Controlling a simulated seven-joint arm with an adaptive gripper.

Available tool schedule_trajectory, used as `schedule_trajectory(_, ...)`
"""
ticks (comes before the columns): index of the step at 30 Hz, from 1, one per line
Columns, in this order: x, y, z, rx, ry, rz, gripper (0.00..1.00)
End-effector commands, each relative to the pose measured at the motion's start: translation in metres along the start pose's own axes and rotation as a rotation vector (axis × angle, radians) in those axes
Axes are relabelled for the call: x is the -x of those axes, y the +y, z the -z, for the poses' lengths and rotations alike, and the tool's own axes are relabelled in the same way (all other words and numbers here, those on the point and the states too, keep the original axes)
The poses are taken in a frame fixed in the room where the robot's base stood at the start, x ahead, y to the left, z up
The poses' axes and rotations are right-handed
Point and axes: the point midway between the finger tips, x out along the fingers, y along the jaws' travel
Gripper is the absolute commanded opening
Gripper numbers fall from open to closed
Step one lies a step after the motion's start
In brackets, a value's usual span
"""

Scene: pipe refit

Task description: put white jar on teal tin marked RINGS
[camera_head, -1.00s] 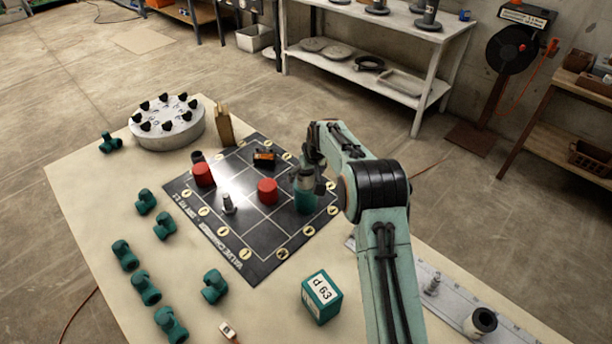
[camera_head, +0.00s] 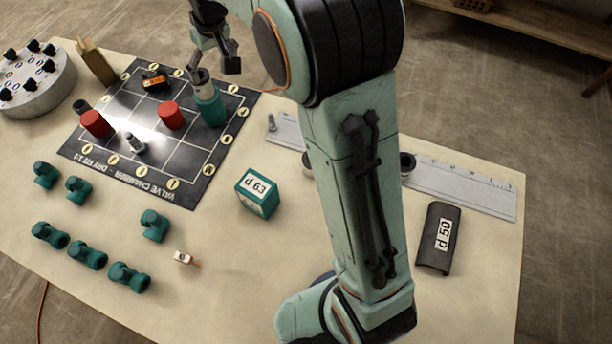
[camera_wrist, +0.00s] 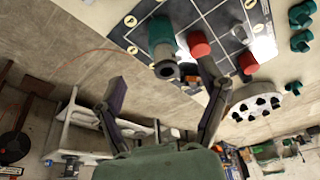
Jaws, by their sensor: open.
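A teal cylinder (camera_head: 211,110) stands upright at the right edge of the black board. It also shows in the wrist view (camera_wrist: 160,32). A small pale grey, hollow-topped cylinder (camera_head: 200,77) sits on top of it, and shows in the wrist view (camera_wrist: 166,69). It may be the white jar; I cannot tell for sure. No RINGS marking is readable on the teal cylinder. My gripper (camera_head: 214,62) is open and empty, just above and beside the grey piece. In the wrist view its two fingers (camera_wrist: 163,84) are spread wide apart.
Two red cylinders (camera_head: 171,115) (camera_head: 95,123), a silver fitting (camera_head: 135,143) and an orange-black block (camera_head: 155,80) stand on the board (camera_head: 180,185). A teal box marked d 63 (camera_head: 257,194) and several teal pipe fittings (camera_head: 88,254) stand in front. A black d 50 piece (camera_head: 438,238) lies right.

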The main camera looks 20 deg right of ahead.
Motion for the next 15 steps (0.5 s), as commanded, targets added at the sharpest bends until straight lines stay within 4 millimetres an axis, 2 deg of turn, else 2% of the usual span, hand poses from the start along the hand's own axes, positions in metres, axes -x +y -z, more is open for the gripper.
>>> schedule_trajectory(1,0.026,-0.005,-0.031,-0.024,-0.027,-0.004,0.74)
schedule_trajectory(2,0.038,-0.009,-0.051,-0.040,-0.049,-0.004,0.74)
schedule_trajectory(3,0.053,-0.014,-0.081,-0.065,-0.079,-0.005,0.74)
schedule_trajectory(5,0.070,-0.024,-0.125,-0.101,-0.123,-0.004,0.74)
schedule_trajectory(6,0.079,-0.030,-0.154,-0.124,-0.151,-0.003,0.74)
schedule_trajectory(9,0.090,-0.046,-0.220,-0.174,-0.212,0.003,0.74)
schedule_trajectory(12,0.092,-0.059,-0.268,-0.211,-0.258,0.010,0.74)
schedule_trajectory(15,0.091,-0.067,-0.297,-0.232,-0.286,0.014,0.74)
